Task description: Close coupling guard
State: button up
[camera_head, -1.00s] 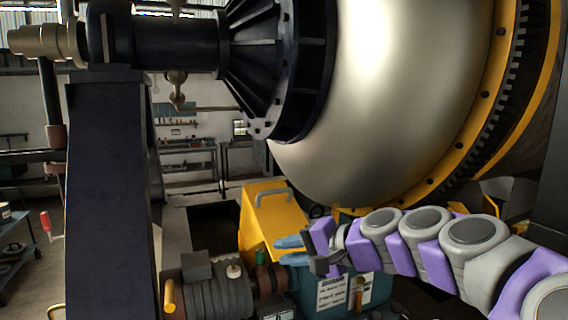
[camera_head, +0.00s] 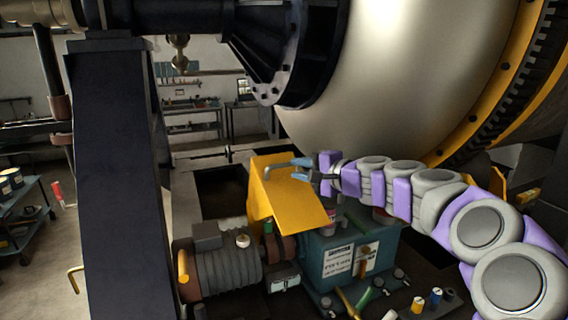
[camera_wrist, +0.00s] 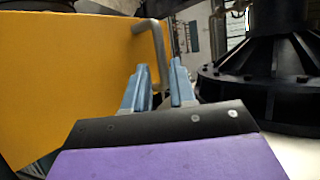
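The coupling guard (camera_head: 297,205) is a yellow sheet-metal cover with a sloping face and a grey bar handle (camera_head: 283,166) near its top. It stands tilted up beside the motor, above the coupling (camera_head: 283,248). In the wrist view the yellow panel (camera_wrist: 65,75) fills the left side, with the handle (camera_wrist: 158,45) at its right edge. My gripper (camera_head: 301,169) has its blue fingers apart at the handle. In the wrist view the handle's lower end drops behind or between the fingertips (camera_wrist: 160,80); contact cannot be told.
A grey motor (camera_head: 218,263) and a teal housing (camera_head: 345,258) flank the coupling. A dark upright column (camera_head: 118,190) stands at left. The large metal shell (camera_head: 400,80) and its dark flange (camera_head: 290,55) overhang the guard. A floor opening (camera_head: 222,190) lies behind.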

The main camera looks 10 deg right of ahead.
aim_at(287, 166)
jog(key=x, duration=0.5)
jog(key=shift+w+d+p, duration=0.1)
jog(key=shift+w+p, duration=0.1)
jog(key=shift+p, duration=0.15)
jog(key=shift+w+a, duration=0.3)
jog(key=shift+a, duration=0.1)
jog(key=shift+c, duration=0.5)
grip_shut()
jog(key=shift+f, duration=0.1)
